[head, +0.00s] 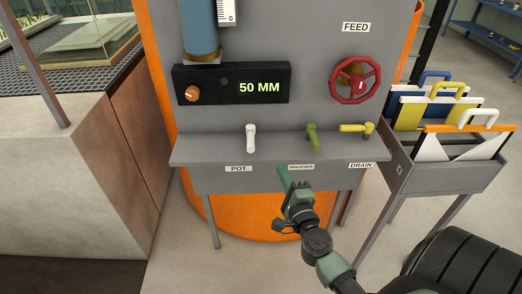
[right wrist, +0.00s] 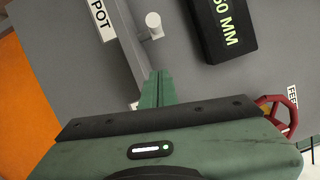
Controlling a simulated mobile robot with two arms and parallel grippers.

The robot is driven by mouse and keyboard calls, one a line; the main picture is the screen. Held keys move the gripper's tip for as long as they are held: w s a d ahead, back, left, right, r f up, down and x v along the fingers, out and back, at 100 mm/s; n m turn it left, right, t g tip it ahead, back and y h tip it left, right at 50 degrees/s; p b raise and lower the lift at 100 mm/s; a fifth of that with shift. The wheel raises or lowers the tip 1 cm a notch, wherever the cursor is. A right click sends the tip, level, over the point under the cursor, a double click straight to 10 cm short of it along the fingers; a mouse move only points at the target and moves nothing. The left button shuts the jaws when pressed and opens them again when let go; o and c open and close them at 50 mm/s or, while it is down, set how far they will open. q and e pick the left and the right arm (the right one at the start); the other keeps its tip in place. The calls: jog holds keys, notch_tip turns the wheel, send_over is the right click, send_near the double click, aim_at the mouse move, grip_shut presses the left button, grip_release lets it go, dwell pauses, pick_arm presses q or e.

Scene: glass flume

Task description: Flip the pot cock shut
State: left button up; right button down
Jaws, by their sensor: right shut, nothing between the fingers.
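The white pot cock (head: 250,140) stands on the grey shelf of the panel, above the POT label (head: 238,168). Its handle runs roughly up and down in the head view. My right gripper (head: 284,177) is shut and empty, in front of the shelf edge, below and right of the pot cock and apart from it. In the right wrist view the closed fingertips (right wrist: 158,80) point towards the white cock (right wrist: 153,25), with a gap between. My left gripper is not in view.
An olive cock (head: 312,138) and a yellow cock (head: 357,129), its handle lying sideways, stand right of the pot cock. Above are a 50 MM display box (head: 232,84) and the red feed wheel (head: 355,80). A grey rack (head: 440,178) stands at right.

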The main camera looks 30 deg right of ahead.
aim_at(260, 160)
jog(key=p+x, duration=0.1)
jog(key=x, duration=0.8)
jog(key=shift+a+r, duration=0.1)
jog(key=shift+a, duration=0.05)
jog(key=shift+w+a+r, duration=0.1)
jog(key=shift+w+a, duration=0.15)
jog(key=shift+a, duration=0.35)
jog(key=shift+w+a+r, duration=0.1)
jog(key=shift+w+a, duration=0.15)
jog(key=shift+a, duration=0.3)
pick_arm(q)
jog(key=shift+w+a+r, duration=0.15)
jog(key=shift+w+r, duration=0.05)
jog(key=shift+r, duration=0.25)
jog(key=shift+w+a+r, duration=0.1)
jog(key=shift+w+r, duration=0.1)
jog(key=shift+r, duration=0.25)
pick_arm(e)
jog(key=shift+w+a+r, duration=0.1)
jog(key=shift+w+a, duration=0.15)
jog(key=shift+a, duration=0.25)
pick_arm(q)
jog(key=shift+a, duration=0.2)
pick_arm(e)
jog(key=shift+a+m+h, duration=0.2)
jog(key=shift+m+h, duration=0.1)
jog(key=shift+h, duration=0.1)
